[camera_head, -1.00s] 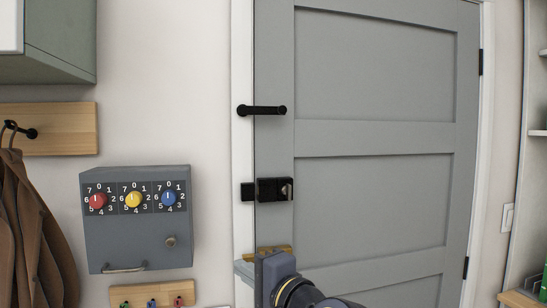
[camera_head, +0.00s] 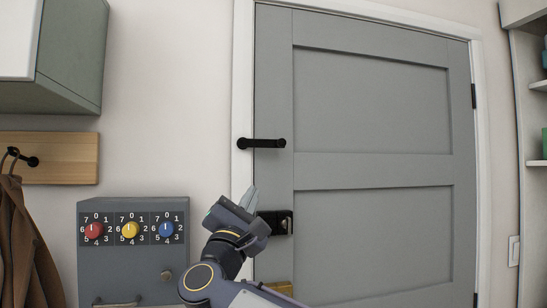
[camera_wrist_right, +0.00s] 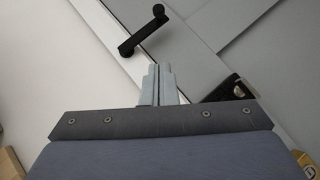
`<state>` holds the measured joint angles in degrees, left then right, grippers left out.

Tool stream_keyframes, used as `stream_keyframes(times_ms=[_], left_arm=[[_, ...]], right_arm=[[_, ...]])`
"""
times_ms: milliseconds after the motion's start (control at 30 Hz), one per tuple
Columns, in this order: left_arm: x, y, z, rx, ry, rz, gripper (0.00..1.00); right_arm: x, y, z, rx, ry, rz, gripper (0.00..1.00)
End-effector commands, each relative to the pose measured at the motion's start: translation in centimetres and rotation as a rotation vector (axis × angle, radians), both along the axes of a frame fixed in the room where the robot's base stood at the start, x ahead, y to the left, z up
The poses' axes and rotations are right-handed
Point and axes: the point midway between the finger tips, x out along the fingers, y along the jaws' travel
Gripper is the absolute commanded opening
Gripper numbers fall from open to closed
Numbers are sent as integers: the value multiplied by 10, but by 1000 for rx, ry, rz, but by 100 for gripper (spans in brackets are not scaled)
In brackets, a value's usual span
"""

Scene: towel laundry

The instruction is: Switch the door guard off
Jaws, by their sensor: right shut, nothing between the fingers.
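The grey door (camera_head: 370,115) is shut in its white frame. My left gripper is out of view.
A grey box (camera_head: 135,270) with red, yellow and blue dials hangs on the wall to the left. A green-grey cabinet (camera_head: 75,60) and a wooden hook board (camera_head: 70,157) with a brown coat (camera_head: 28,245) are further left. Shelves (camera_head: 530,125) stand at the right.

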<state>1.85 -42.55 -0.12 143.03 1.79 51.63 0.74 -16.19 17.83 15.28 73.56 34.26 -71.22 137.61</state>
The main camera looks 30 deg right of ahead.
Motion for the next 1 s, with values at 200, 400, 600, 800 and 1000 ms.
stream_keyframes(times_ms=[200, 400, 600, 800, 1000], left_arm=[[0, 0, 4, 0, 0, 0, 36], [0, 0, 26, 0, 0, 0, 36], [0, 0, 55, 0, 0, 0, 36], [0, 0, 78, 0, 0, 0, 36], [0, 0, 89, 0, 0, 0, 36]], right_arm=[[3, -3, 4, -3, 1, -3, 0], [20, -20, 26, -2, 2, -3, 0], [46, -45, 52, -4, 3, -5, 0], [57, -67, 76, -5, 2, -4, 0], [54, -78, 89, -4, 2, -1, 0]])
